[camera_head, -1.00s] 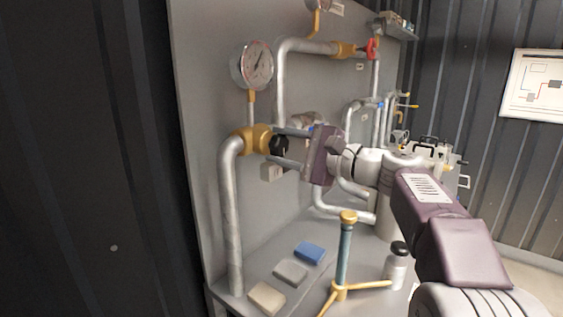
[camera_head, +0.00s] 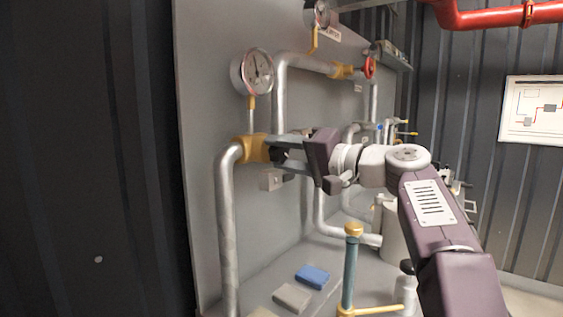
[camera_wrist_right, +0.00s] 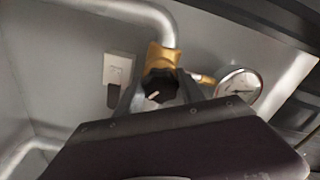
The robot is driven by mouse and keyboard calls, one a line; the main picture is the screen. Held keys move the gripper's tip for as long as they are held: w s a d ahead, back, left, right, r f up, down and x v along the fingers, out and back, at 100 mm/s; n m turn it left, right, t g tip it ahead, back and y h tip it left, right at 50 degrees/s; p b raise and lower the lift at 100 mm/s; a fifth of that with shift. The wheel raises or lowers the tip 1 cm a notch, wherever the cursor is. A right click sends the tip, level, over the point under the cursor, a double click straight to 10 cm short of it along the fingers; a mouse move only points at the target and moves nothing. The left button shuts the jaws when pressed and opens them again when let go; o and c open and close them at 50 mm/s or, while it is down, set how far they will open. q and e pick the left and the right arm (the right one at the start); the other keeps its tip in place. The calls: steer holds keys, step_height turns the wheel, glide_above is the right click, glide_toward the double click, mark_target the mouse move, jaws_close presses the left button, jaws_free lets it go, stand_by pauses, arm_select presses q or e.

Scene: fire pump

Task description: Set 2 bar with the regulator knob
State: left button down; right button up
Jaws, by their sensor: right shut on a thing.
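The black regulator knob (camera_head: 277,156) sits on a brass regulator body (camera_head: 251,149) in the grey pipe. In the right wrist view the knob (camera_wrist_right: 160,86) shows a white mark on its face. My right gripper (camera_head: 281,153) comes in from the right and is shut on the knob, with a finger on either side of it. A round pressure gauge (camera_head: 252,71) stands above the regulator on a brass stem; it also shows in the right wrist view (camera_wrist_right: 239,86). Its needle points roughly upward, but its numbers are too small to read. My left gripper is not in view.
A small grey box (camera_head: 271,180) is fixed to the panel below the regulator. A blue block (camera_head: 312,276), a grey block (camera_head: 292,297) and a brass-topped stand (camera_head: 351,262) are on the bench below my right arm. A red valve handle (camera_head: 370,68) is farther back.

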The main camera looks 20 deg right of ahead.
steer(key=shift+f+n+b, duration=0.1)
steer(key=shift+n+b, duration=0.25)
steer(key=shift+n, duration=0.55)
steer(key=o, duration=1.4)
steer(key=shift+c, duration=0.2)
